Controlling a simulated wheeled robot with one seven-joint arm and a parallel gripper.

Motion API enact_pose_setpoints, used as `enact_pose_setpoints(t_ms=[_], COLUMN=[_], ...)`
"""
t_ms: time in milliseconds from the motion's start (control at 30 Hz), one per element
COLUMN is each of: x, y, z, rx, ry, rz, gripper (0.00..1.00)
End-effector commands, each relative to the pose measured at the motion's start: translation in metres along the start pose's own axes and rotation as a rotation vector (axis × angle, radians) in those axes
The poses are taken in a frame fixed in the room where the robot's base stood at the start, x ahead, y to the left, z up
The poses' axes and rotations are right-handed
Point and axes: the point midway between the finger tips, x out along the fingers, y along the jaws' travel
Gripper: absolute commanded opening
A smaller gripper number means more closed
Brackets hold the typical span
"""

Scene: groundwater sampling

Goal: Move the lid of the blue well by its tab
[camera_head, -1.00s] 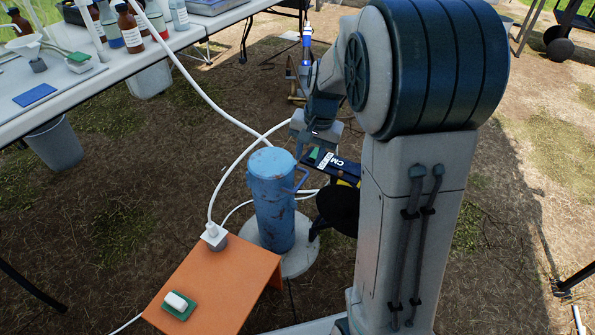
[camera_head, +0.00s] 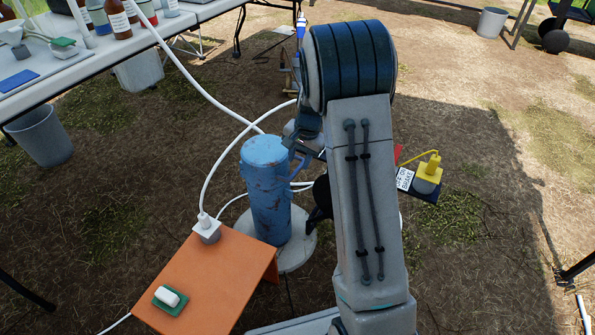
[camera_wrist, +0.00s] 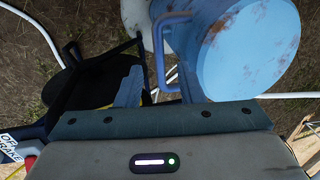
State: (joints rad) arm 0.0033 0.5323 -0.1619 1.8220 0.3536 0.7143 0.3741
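The blue well (camera_head: 268,205) is an upright, rust-flecked blue cylinder on a round pale concrete pad (camera_head: 292,254). Its blue lid (camera_head: 264,150) sits on top. A blue looped tab (camera_head: 303,170) sticks out to the right near the top. In the wrist view the lid (camera_wrist: 250,45) fills the upper right, and the tab (camera_wrist: 160,58) shows as a bent bar left of it. My gripper (camera_wrist: 160,88) is open, with a finger on either side of the tab's lower end. I cannot tell whether either finger touches it. In the head view my arm mostly hides the gripper.
An orange table (camera_head: 215,285) with a white block on a green pad stands in front left of the well. A yellow device (camera_head: 429,174) sits right of my arm. A white table (camera_head: 80,75) stands back left.

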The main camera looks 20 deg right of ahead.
Motion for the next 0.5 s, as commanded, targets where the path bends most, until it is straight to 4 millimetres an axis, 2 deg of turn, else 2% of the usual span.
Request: enact_pose_setpoints(t_ms=[33,200,500], x=[0.013,0.032,0.037], y=[0.001,0.000,0.000], z=[0.001,0.000,0.000], rx=[0.000,-0.001,-0.001], ry=[-0.002,-0.001,0.000], rz=[0.001,0.001,0.000], gripper=[0.34,0.34,0.34])
